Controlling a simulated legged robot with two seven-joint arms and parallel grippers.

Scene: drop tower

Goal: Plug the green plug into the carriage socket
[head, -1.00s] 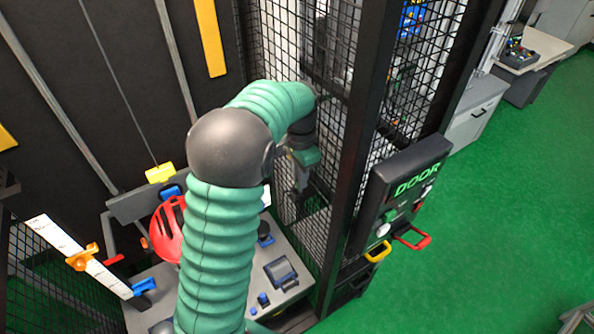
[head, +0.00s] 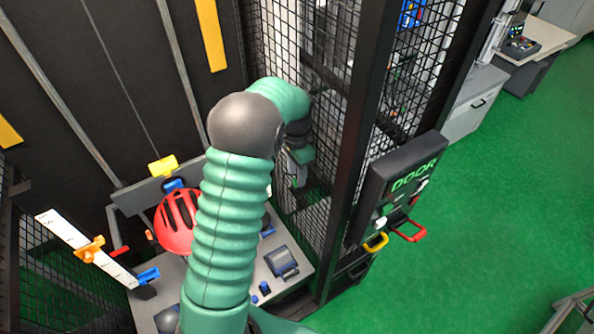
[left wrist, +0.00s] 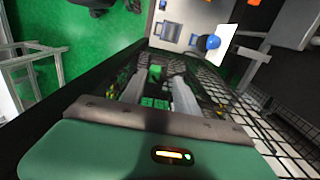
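My left arm spans the middle of the head view, and its gripper (head: 298,183) hangs beside the mesh wall, right of the base plate. In the left wrist view its two grey fingers (left wrist: 158,88) stand apart, with dark mesh and green patches between them; I make out no held object. I cannot pick out the green plug for certain in either view. A grey crossbar (head: 138,199) with a yellow block (head: 163,166) stands behind a red helmet (head: 176,226); I cannot make out a socket there. My right gripper is not in view.
A black post and mesh wall (head: 345,150) stand close right of my gripper. Outside hangs a DOOR panel (head: 400,187) with yellow and red handles. The grey base plate (head: 240,262) carries a dark blue device (head: 281,263). A white scale (head: 70,243) stands at left.

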